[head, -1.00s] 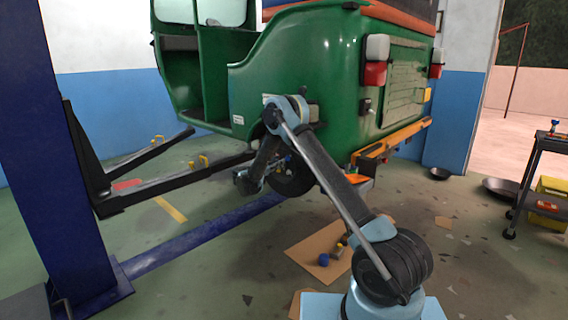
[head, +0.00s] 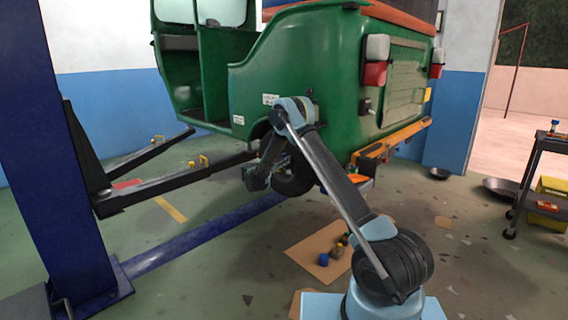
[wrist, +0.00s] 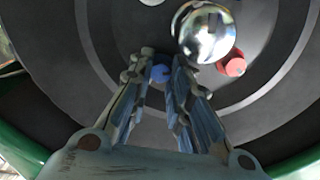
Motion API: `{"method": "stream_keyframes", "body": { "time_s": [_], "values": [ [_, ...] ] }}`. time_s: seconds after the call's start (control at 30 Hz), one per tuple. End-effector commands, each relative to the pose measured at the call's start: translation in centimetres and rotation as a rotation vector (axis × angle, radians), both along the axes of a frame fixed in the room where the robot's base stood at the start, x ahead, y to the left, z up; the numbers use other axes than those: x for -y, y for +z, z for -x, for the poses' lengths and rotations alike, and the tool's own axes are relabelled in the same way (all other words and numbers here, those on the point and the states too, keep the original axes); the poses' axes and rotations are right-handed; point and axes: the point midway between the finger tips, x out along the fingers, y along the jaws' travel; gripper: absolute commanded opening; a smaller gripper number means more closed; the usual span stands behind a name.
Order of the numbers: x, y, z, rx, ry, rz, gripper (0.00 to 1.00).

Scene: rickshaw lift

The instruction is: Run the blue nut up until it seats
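The blue nut (wrist: 161,74) is on the dark wheel face (wrist: 110,45), below and left of the shiny hub cap (wrist: 206,33) in the wrist view. My gripper (wrist: 162,66) points at the wheel with one finger on each side of the blue nut. The nut fills most of the gap between the fingers, but I cannot tell whether they press on it. Its stud and its seat against the wheel are hidden.
A red nut (wrist: 232,64) is on the wheel right of the hub cap. The green rickshaw (head: 290,70) stands raised on a lift arm (head: 190,180). A cardboard piece (head: 310,262) with small coloured parts lies on the floor. A cart (head: 535,165) stands at right.

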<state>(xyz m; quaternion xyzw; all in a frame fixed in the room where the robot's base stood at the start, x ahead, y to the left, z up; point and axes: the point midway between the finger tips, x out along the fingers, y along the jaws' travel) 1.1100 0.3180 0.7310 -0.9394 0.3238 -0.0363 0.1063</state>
Motion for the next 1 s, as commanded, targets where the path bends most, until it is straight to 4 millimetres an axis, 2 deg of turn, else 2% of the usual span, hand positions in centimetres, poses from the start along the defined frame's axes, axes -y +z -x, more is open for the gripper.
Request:
{"method": "stream_keyframes", "body": {
  "time_s": [0.47,1.0],
  "values": [
    [-0.01,-0.03,0.05,0.082,0.000,-0.105,0.00],
    [0.08,-0.17,0.22,0.374,-0.001,-0.480,0.00]
  ]
}}
